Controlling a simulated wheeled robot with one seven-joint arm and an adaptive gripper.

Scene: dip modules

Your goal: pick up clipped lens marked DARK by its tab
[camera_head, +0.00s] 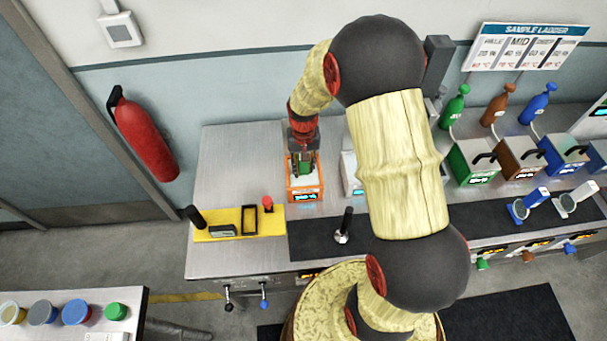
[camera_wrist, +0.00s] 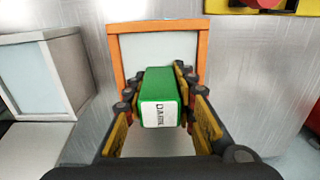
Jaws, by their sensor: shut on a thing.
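In the wrist view a green block (camera_wrist: 160,97) with a white label reading DARK sits between the two fingers of my gripper (camera_wrist: 160,112). My gripper is shut on this green piece, one finger on each side. The piece is in front of or over the orange-framed box (camera_wrist: 205,50), whose inner face is pale. In the head view my gripper (camera_head: 304,168) points down into the orange box (camera_head: 305,193), with a bit of green showing between the fingers. Whether the piece touches the box floor I cannot tell.
A yellow mat (camera_head: 230,222) with a red knob (camera_head: 268,203) and dark items lies left of the orange box. A pale box (camera_head: 351,172) stands close on its right. Green, brown and blue stations (camera_head: 520,160) line the right. A black mat lies in front.

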